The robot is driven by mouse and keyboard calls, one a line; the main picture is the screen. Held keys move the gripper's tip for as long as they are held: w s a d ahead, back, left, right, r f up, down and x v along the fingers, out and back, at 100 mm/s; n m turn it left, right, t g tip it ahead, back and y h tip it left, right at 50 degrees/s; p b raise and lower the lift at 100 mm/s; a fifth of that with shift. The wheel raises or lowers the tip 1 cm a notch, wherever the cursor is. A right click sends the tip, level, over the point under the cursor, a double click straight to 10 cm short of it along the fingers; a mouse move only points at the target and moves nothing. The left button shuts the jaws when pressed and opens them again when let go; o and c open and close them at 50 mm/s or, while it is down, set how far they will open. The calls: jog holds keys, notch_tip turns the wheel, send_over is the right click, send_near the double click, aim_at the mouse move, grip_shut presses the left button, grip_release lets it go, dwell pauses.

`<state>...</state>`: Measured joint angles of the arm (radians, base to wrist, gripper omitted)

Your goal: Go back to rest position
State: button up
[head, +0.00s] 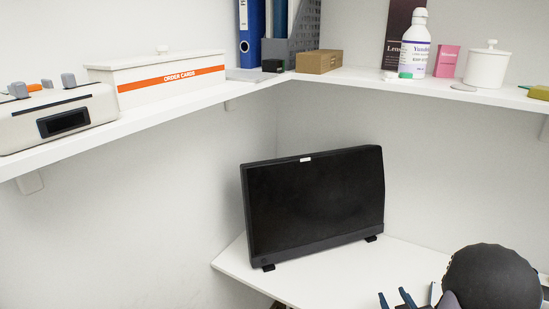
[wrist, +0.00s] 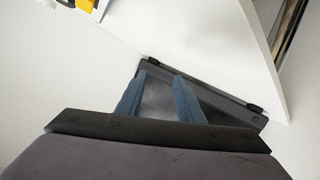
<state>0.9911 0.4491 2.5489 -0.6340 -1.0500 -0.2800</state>
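My gripper (head: 395,297) is at the bottom right of the head view, over the white desk (head: 335,282) and in front of the monitor. Its two blue fingers stand apart with nothing visible between them. In the wrist view the open fingers (wrist: 159,76) point toward the dark monitor, which shows behind and between them. My dark rounded arm part hides the desk's right side in the head view.
A black monitor (head: 315,200) stands in the desk's corner. A white shelf (head: 215,95) runs above along both walls. It holds an order cards box (head: 165,78), a grey-white device (head: 60,118), a brown box (head: 318,62), a bottle (head: 415,50) and a white jar (head: 487,68).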

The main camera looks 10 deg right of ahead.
jog(key=w+a, duration=0.1)
jog(key=a+g, duration=0.1)
jog(key=a, duration=0.1)
jog(key=w+a+f+g+b, duration=0.1)
jog(key=shift+w+a+y, duration=0.2)
jog(key=shift+w+y, duration=0.15)
jog(key=shift+y, duration=0.05)
jog(key=s+a+f+g+y+b, duration=0.2)
jog(key=s+a+g, duration=0.3)
jog(key=s+a, duration=0.5)
jog(key=s+a+f+g+y+b, duration=0.25)
jog(key=s+a+g, duration=0.25)
jog(key=a, duration=1)
notch_tip(320, 180, up, 15)
jog(key=p, duration=1.5)
jog(key=shift+d+p, duration=0.25)
jog(key=shift+p, duration=0.1)
jog(key=shift+f, duration=0.15)
